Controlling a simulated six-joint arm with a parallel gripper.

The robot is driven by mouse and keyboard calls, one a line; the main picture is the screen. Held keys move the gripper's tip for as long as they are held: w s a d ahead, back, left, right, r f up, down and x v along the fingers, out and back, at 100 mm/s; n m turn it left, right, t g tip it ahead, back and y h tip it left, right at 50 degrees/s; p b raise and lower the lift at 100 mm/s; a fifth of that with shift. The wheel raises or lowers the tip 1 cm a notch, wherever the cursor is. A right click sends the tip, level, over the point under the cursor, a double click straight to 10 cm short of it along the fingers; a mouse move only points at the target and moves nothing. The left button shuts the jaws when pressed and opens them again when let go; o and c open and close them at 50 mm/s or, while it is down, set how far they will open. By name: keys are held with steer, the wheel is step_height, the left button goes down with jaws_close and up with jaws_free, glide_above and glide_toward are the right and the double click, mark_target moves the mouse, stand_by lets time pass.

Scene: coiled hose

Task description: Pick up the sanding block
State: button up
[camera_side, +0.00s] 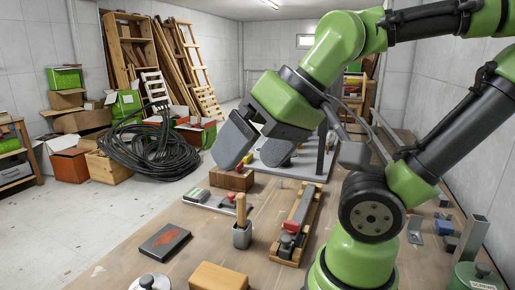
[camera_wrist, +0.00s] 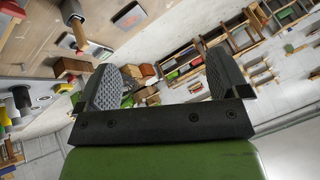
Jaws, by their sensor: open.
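My gripper (camera_side: 258,143) is open and empty, raised above the far part of the workbench. Its two grey ribbed fingers also show wide apart in the wrist view (camera_wrist: 163,80). I cannot tell for sure which thing is the sanding block. A plain tan block (camera_side: 219,277) lies at the bench's near edge. A brown block (camera_side: 232,180) lies farther back, below my gripper, with a small red thing by it. A flat dark block with an orange-red mark (camera_side: 165,240) lies at the left; it also shows in the wrist view (camera_wrist: 130,16).
A grey cup (camera_side: 242,237) with an upright wooden handle stands mid-bench. A long wooden tray (camera_side: 285,250) holding a tool lies to its right. A pale tray (camera_side: 208,204) lies behind. A coiled black hose (camera_side: 150,150) rests on the floor beyond the bench.

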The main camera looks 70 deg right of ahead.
steer(key=shift+s+a+r, duration=0.1)
steer(key=shift+s, duration=0.15)
steer(key=shift+o, duration=0.5)
steer(key=shift+w, duration=0.1)
